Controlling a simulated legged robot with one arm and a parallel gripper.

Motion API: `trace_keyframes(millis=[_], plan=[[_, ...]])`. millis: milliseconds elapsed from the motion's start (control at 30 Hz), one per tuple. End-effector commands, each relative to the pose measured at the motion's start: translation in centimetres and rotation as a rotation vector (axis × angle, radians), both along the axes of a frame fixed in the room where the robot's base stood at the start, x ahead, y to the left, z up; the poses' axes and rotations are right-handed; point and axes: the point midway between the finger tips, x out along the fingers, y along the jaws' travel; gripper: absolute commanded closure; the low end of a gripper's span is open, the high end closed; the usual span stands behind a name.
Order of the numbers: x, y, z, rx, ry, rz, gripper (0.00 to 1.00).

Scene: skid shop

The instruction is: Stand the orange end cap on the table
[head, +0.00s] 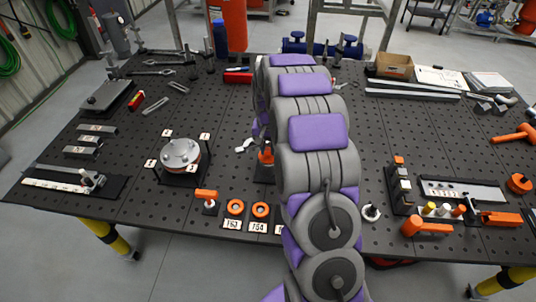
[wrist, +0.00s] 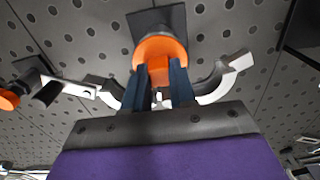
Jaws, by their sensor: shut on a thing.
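The orange end cap (wrist: 160,47) is a rounded orange piece between the two blue fingers of my gripper (wrist: 162,82) in the wrist view. My gripper is shut on it. In the head view, an orange piece (head: 266,156) that looks like the cap shows at the left edge of my arm; the arm hides my fingers and part of it. A black square base (wrist: 152,20) lies behind the cap; whether they touch, I cannot tell. The table (head: 340,205) is dark, with a grid of holes.
Curved silver pieces (wrist: 222,82) flank my fingers in the wrist view. A flanged disc on a stand (head: 181,154) is at the left. Two orange rings (head: 235,207) lie near the front edge. A rack with small parts (head: 400,190) stands at the right.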

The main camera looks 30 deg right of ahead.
Motion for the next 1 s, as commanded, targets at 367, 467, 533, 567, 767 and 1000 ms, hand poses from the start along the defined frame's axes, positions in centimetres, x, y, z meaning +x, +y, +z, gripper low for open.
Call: trace_keyframes(millis=[367, 467, 533, 567, 767, 1000], plan=[[0.0, 0.0, 0.0, 0.000, 0.000, 0.000, 1.00], [0.0, 0.0, 0.0, 0.000, 0.000, 0.000, 1.00], [0.0, 0.0, 0.1, 0.000, 0.000, 0.000, 1.00], [0.0, 0.0, 0.2, 0.000, 0.000, 0.000, 1.00], [0.0, 0.0, 1.4, 0.000, 0.000, 0.000, 1.00], [0.0, 0.0, 2.9, -0.001, -0.001, 0.000, 1.00]])
